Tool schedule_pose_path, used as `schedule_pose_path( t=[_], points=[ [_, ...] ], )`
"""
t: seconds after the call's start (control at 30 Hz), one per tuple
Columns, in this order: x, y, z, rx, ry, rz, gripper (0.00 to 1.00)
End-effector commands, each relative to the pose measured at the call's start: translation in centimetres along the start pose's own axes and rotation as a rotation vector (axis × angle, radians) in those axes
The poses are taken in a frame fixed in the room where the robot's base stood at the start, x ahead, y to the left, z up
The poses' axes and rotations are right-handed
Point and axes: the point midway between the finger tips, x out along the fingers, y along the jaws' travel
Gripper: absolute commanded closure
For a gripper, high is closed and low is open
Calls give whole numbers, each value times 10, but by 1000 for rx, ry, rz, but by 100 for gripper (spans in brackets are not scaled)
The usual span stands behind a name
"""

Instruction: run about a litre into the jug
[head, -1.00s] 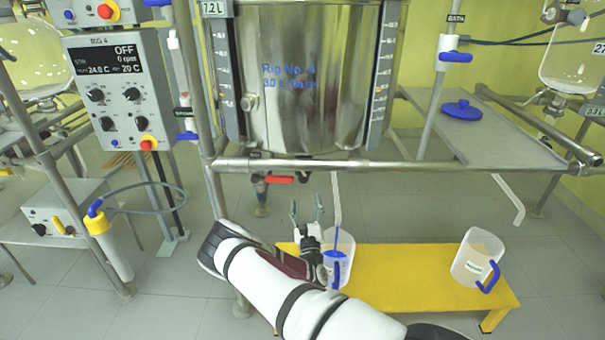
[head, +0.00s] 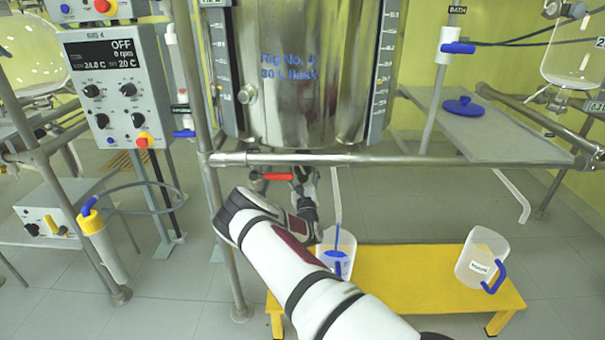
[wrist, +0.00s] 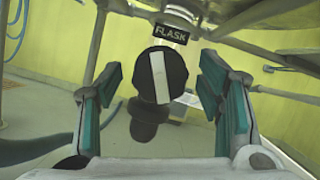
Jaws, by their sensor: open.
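The steel vessel (head: 290,110), marked Rig No. 4, 30 L flask, hangs in the frame above the bench. A red lever (head: 277,177) shows under it. A clear jug (head: 325,251) with a blue handle and blue rod stands on the yellow bench, partly hidden by my arm.
The frame rail (head: 390,162) crosses above. A control box (head: 120,90) reads OFF at left. A blue lid (head: 463,107) lies on the right shelf.

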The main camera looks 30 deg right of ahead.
Motion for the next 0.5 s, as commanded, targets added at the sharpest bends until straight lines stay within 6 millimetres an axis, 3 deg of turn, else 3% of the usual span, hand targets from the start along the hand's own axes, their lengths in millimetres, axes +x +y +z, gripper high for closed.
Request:
schedule_pose_path(
  t=[0.1, 0.13, 0.33, 0.5],
  points=[
    [0, 0, 0, 0, 0, 0, 39],
    [0, 0, 0, 0, 0, 0, 43],
    [0, 0, 0, 0, 0, 0, 87],
    [0, 0, 0, 3, 0, -1, 87]
  ],
)
